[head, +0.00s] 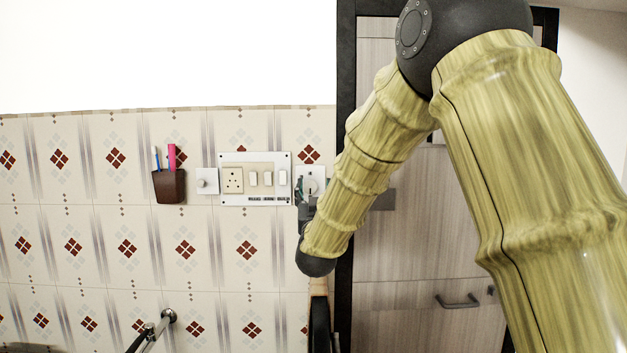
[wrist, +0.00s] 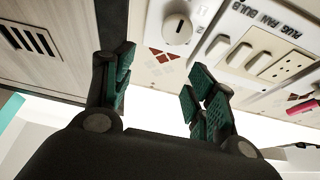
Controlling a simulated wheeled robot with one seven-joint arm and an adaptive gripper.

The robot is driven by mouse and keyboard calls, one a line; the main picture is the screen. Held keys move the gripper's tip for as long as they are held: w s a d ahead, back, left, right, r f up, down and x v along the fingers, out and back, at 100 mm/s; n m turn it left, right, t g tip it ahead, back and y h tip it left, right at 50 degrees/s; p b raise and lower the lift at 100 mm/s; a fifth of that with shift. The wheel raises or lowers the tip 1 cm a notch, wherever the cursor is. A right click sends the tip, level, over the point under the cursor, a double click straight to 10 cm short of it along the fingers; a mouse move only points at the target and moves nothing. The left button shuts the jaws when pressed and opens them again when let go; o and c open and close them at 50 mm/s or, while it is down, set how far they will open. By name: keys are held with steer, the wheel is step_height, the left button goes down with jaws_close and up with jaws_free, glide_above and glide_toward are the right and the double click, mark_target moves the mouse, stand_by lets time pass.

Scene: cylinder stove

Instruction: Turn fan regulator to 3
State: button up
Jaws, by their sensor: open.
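The fan regulator (head: 313,184) is a round white knob on a white plate, just right of the switch panel in the head view, partly hidden by my gripper (head: 304,192). In the wrist view the knob (wrist: 177,29) shows a short dark pointer mark; faint figures beside it are too small to read surely. My gripper (wrist: 160,82) is open and empty, its dark green padded fingers apart. The knob appears beyond the fingertips, above the gap between them in that view, and not between the pads. Contact is not visible.
The switch panel (head: 226,199) has a socket and several switches. A smaller plate with a knob (head: 202,182) is left of it. A brown holder (head: 168,187) with a toothbrush and pink item hangs further left. A wooden door (head: 400,240) is on the right.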

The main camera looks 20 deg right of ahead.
mark_target(310, 189)
steer(key=w, duration=0.2)
steer(key=w+f, duration=0.1)
steer(key=w, duration=0.2)
steer(key=w+f+p, duration=0.1)
steer(key=w, duration=0.2)
steer(key=shift+d, duration=0.35)
steer(key=s, duration=0.1)
steer(key=s+r, duration=0.1)
steer(key=shift+s+d+r, duration=0.1)
steer(key=shift+s+r, duration=0.2)
steer(key=shift+w+f, duration=0.65)
steer(key=shift+w, duration=0.3)
steer(key=c, duration=1)
steer(key=shift+s+r, duration=0.15)
